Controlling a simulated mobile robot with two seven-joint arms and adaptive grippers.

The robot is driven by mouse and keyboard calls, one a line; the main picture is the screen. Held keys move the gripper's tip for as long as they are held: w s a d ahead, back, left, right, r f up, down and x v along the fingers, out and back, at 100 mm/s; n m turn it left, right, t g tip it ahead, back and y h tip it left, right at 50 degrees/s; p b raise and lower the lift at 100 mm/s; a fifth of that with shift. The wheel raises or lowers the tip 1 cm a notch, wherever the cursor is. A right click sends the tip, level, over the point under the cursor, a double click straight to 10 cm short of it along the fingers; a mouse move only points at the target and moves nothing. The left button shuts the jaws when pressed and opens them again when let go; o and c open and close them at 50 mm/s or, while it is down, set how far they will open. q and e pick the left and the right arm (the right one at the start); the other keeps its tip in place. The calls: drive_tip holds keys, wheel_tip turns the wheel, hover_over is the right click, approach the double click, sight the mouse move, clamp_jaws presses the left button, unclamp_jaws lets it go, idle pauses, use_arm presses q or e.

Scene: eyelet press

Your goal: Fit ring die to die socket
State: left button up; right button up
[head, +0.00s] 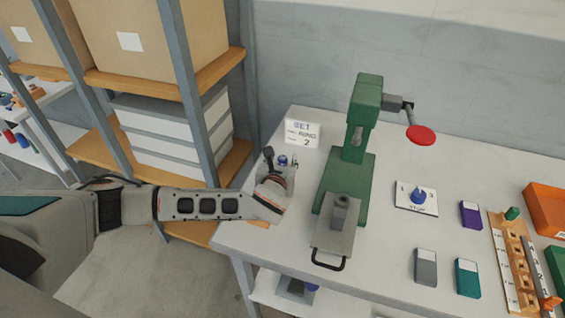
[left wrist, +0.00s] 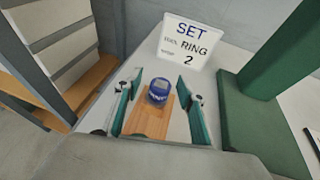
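A short blue cylinder with a grey top and white lettering, likely the ring die (left wrist: 158,92), stands upright on a wooden strip (left wrist: 148,122). It also shows small in the head view (head: 283,161). My left gripper (left wrist: 161,95) is open, with its teal fingers on either side of the blue cylinder and gaps between; it also shows in the head view (head: 280,165). The green press (head: 350,165) stands to the right. A dark grey block, probably the die socket (head: 340,212), sits on its grey plate (head: 333,243). My right gripper is out of view.
A card (head: 302,133) reading "SET", "RING" and "2" stands behind the cylinder. Right of the press are a stop card (head: 408,208) with a blue knob, a purple box (head: 470,215), grey and teal boxes, and a wooden rack (head: 511,260). Shelving stands left.

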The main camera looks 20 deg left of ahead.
use_arm(q)
drive_tip(key=shift+c, duration=0.5)
clamp_jaws()
